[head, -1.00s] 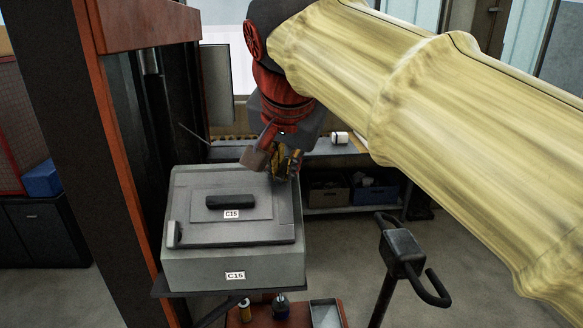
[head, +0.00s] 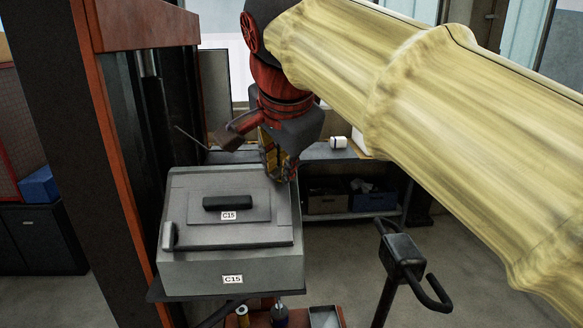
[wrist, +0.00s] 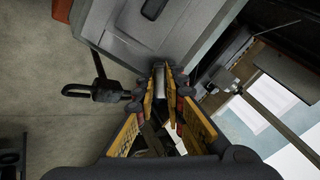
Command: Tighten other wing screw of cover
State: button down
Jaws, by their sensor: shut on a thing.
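The grey cover (head: 190,238) with a black handle (head: 228,202) and a C15 label lies on a grey box (head: 200,272). An upright grey piece (head: 168,236), perhaps a wing screw, stands at the cover's front left corner. My gripper (head: 280,172) points down at the cover's far right corner. In the wrist view my gripper (wrist: 160,84) has its yellow fingers closed on a small grey piece (wrist: 159,80) at the cover's edge. It appears to be the wing screw there; its shape is mostly hidden by the fingers, and in the head view it is hidden.
The box rests on a dark platform (head: 158,292) beside an orange-edged column (head: 120,150). A black stand with a handle (head: 402,262) is at the right. A shelf with bins (head: 345,200) stands behind. Bottles sit on a red cart (head: 260,318) below.

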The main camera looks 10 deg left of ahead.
jog(key=m+b, duration=0.1)
jog(key=m, duration=0.3)
jog(key=shift+r, duration=0.1)
jog(key=c, duration=1.7)
grip_release()
jog(key=p+v, duration=0.2)
jog(key=v, duration=0.2)
jog(key=shift+s+r, duration=0.1)
jog(key=shift+s, duration=0.05)
jog(key=shift+c, duration=0.2)
